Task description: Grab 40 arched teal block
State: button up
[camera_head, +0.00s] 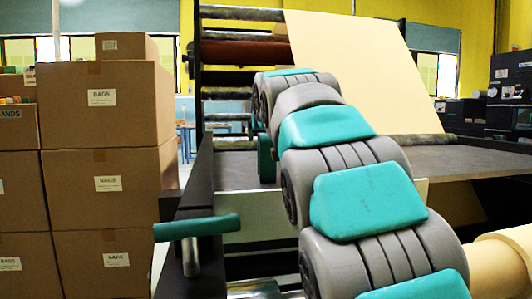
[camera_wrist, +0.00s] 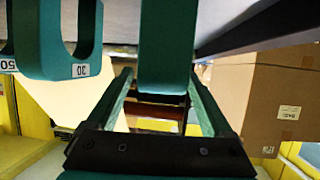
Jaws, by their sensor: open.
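In the wrist view my gripper (camera_wrist: 160,76) is open. Its two fingers stand apart, and a plain teal upright bar (camera_wrist: 167,45) shows between or just beyond their tips. I cannot tell whether the fingers touch it, and no number shows on it. An arched teal block (camera_wrist: 92,58) hangs to the left with a white tag that seems to read 30. A further teal piece with a tag like 50 is cut off at the left edge. No tag reading 40 is legible. In the head view my arm stretches away from me, and my gripper is not clearly visible.
In the head view cardboard boxes (camera_head: 105,180) stand stacked at the left. A roller machine with a cream paper sheet (camera_head: 350,70) and a dark flat bed (camera_head: 455,163) fills the middle. A teal handle (camera_head: 197,228) sticks out near the front. A box (camera_wrist: 270,100) shows right in the wrist view.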

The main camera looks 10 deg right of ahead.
jog(key=shift+w+f, duration=0.15)
jog(key=shift+w, duration=0.25)
jog(key=shift+c, duration=0.3)
grip_shut()
